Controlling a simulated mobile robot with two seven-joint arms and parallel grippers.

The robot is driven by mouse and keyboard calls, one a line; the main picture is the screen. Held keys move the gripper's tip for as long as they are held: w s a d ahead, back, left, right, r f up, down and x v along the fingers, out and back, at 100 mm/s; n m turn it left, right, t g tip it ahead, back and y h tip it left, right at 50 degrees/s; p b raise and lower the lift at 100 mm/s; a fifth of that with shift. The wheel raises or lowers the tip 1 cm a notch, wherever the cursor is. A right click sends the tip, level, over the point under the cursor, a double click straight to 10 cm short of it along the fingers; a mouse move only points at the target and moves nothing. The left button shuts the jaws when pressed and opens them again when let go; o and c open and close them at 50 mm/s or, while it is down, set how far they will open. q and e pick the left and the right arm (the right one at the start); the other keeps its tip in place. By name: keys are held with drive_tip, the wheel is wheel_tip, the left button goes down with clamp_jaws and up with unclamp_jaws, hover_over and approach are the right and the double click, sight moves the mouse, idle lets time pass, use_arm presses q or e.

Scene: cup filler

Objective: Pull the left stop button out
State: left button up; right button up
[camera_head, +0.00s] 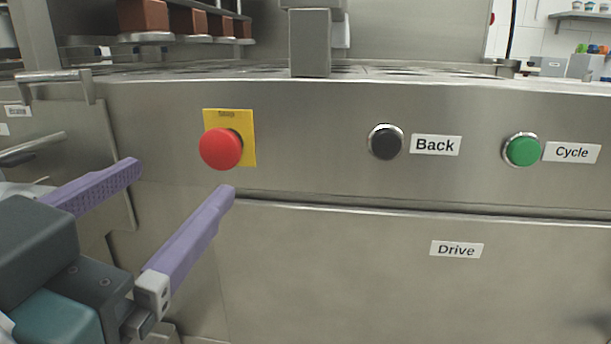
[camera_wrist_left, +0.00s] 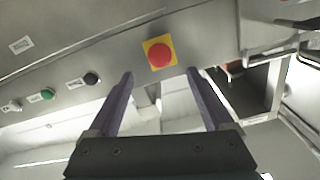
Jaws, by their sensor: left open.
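The left stop button (camera_head: 221,149) is a red mushroom knob on a yellow plate (camera_head: 247,124), set in the steel front panel. It also shows in the left wrist view (camera_wrist_left: 160,56), ahead of and between the fingertips. My left gripper (camera_head: 182,178) has two purple fingers, spread wide and empty. In the head view its fingertips are below and to the left of the button; the right fingertip is just under it in the picture. No contact shows. In the left wrist view my left gripper (camera_wrist_left: 158,75) is open. My right gripper is not in view.
To the right on the same panel are a black Back button (camera_head: 386,141) and a green Cycle button (camera_head: 521,150). A Drive label (camera_head: 456,249) is on the lower panel. A metal handle (camera_head: 55,77) juts out at the left. Space before the panel is clear.

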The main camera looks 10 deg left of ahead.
sight(216, 151)
use_arm(q)
drive_tip(key=w+b, duration=0.1)
drive_tip(key=w, duration=0.8)
drive_tip(key=shift+w+d, duration=0.15)
drive_tip(key=shift+w, duration=0.2)
drive_tip(key=shift+c, duration=0.2)
clamp_jaws()
idle(0.4)
